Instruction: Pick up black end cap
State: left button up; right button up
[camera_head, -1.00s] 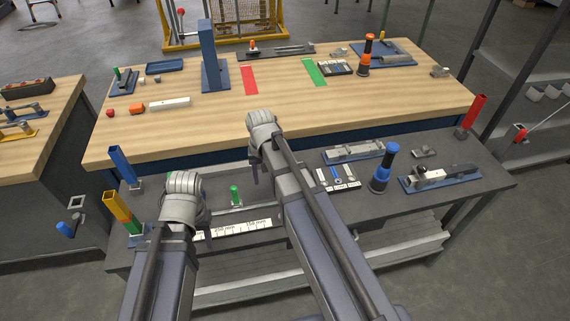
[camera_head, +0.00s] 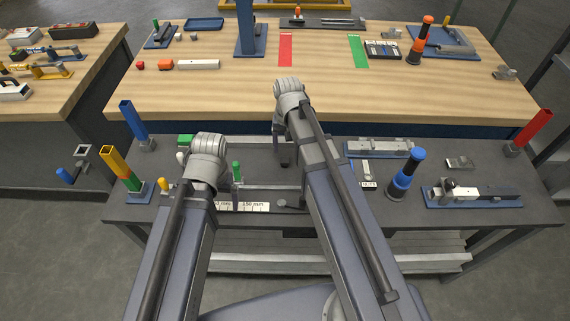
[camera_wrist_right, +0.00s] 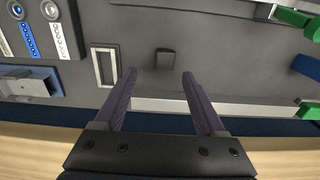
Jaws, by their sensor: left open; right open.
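In the right wrist view a small black block (camera_wrist_right: 166,63), which looks like the black end cap, lies on the dark bench (camera_wrist_right: 215,60). It shows between and just beyond the fingertips of my right gripper (camera_wrist_right: 158,76), which is open and empty. The distance between them is hard to judge. In the head view my right gripper (camera_head: 286,155) is over the back part of the dark bench, and its wrist largely covers the fingers and the cap. My left gripper (camera_head: 212,192) hangs over the bench's left part, fingers mostly hidden behind its wrist.
A hollow metal frame (camera_wrist_right: 105,66) lies left of the cap in the right wrist view. The wooden table (camera_head: 220,95) adjoins behind.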

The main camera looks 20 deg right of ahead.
aim_at(285, 159)
pick_arm(q)
jog(key=shift+f+b, duration=2.65)
pick_arm(e)
jog(key=shift+s+a+f, duration=0.1)
jog(key=shift+a+f, duration=0.15)
jog(key=shift+f, duration=1.05)
jog(key=shift+a+f, duration=0.2)
jog(key=shift+f, duration=1.1)
pick_arm(q)
jog(key=shift+r, duration=0.1)
pick_arm(e)
jog(key=shift+r, duration=0.1)
grip_shut()
